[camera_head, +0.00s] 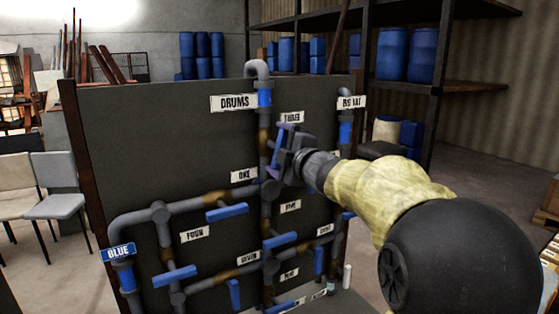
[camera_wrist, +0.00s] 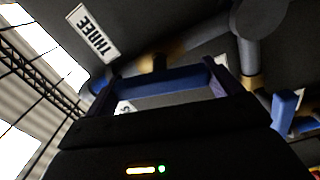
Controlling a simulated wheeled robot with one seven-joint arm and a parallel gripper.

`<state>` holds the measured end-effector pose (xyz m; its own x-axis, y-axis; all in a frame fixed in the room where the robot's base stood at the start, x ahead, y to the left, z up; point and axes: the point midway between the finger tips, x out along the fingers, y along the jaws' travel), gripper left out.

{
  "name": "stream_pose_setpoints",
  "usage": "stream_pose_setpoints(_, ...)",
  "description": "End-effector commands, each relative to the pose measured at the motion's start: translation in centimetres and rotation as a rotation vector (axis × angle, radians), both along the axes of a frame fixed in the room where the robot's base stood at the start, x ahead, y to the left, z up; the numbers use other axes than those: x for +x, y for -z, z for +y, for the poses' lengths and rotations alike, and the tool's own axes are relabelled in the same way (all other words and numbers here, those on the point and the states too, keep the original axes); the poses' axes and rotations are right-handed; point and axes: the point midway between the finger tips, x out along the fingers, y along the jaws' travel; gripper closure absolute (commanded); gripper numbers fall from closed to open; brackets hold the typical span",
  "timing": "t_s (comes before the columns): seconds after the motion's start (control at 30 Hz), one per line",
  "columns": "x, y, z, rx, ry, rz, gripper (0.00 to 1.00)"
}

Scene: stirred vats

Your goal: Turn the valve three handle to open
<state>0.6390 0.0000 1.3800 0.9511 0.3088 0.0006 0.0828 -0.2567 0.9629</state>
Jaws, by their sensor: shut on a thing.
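The valve three handle (camera_head: 279,138) is a blue bar on the grey vertical pipe under the DRUMS sign, beside the THREE label (camera_head: 291,117). It stands near upright, roughly along that pipe. My gripper (camera_head: 287,150) is at the handle and shut on it, partly covering it. In the wrist view the blue handle (camera_wrist: 165,82) lies across the picture with a finger near each side. The THREE label (camera_wrist: 94,33) shows there upside down. The valve body behind the handle is mostly hidden in the head view.
The dark pipe panel (camera_head: 170,120) carries several other blue handles, such as those near FOUR (camera_head: 174,276) and ONE (camera_head: 227,212). Pipes run close below my gripper. Chairs (camera_head: 60,200) stand left, and shelves with blue drums (camera_head: 405,53) stand behind.

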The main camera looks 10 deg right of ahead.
Motion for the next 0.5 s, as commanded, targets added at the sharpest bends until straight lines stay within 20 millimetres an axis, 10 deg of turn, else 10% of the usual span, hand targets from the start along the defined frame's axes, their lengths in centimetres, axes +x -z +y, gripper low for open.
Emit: stream_pose_setpoints(0.5, 0.01, 0.19, -0.04, -0.163, 0.001, -0.049, 0.32)
